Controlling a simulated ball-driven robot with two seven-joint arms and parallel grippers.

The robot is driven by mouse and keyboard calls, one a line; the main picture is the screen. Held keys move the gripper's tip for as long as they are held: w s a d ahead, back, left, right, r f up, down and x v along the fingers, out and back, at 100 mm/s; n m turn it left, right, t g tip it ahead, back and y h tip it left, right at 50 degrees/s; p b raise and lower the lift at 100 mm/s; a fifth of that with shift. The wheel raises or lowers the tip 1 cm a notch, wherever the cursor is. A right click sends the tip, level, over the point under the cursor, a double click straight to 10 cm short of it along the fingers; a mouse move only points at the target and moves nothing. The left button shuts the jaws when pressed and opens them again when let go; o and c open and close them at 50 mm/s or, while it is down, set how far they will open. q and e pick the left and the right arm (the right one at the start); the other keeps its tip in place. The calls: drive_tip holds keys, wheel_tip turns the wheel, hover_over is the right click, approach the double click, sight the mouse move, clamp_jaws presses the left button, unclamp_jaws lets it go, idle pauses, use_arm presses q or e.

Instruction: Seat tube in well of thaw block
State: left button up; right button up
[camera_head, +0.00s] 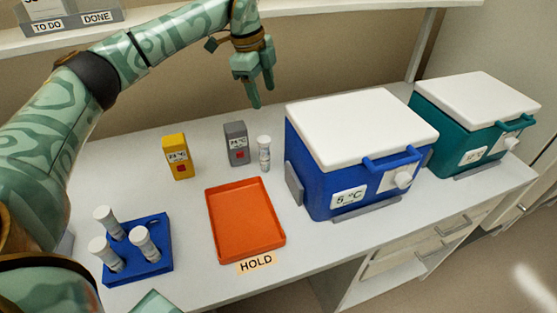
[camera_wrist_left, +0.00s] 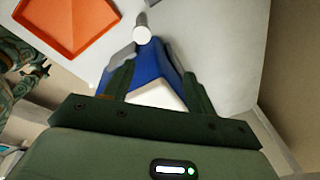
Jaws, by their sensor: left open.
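A lone capped tube (camera_head: 264,155) stands upright on the bench beside a grey 75 °C box, behind the orange tray. A white cylinder that looks like this tube (camera_wrist_left: 141,33) shows ahead of my fingers in the left wrist view. A blue block (camera_head: 152,268) at the front left holds three white-capped tubes (camera_head: 146,243); I cannot tell whether it is the thaw block. My left gripper (camera_head: 262,97) is open and empty, above and behind the lone tube; its fingers show in the left wrist view (camera_wrist_left: 158,75). My right gripper is not in view.
An orange tray (camera_head: 246,222) lies mid-bench behind the HOLD label (camera_head: 256,263). A yellow box (camera_head: 177,157) and the grey box (camera_head: 236,144) stand at the back. A blue cooler (camera_head: 318,174) and a teal cooler (camera_head: 450,140) stand to the right. A shelf (camera_head: 125,30) runs above.

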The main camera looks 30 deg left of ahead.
sight(264, 139)
use_arm(q)
drive_tip(key=f+b, duration=0.1)
drive_tip(key=f, duration=0.2)
drive_tip(key=s+f+n+b, duration=0.1)
drive_tip(key=f, duration=0.3)
drive_tip(key=d+f+n+g, duration=0.1)
drive_tip(key=f, duration=0.3)
drive_tip(key=shift+s+b, duration=0.3)
drive_tip(key=shift+b, duration=0.1)
drive_tip(key=shift+f, duration=0.75)
wheel_tip(264, 139, down, 4)
drive_tip(key=shift+d+f+b, duration=0.15)
drive_tip(key=shift+f+b, duration=0.05)
drive_tip(key=shift+b, duration=0.75)
drive_tip(key=shift+r, duration=0.15)
drive_tip(key=shift+c, duration=0.4)
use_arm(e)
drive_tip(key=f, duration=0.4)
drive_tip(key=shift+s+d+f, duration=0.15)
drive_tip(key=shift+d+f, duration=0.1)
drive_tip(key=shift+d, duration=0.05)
use_arm(q)
drive_tip(key=c, duration=1.1)
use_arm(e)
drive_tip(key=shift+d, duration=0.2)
use_arm(q)
drive_tip(key=shift+o, duration=0.2)
drive_tip(key=shift+r, duration=0.1)
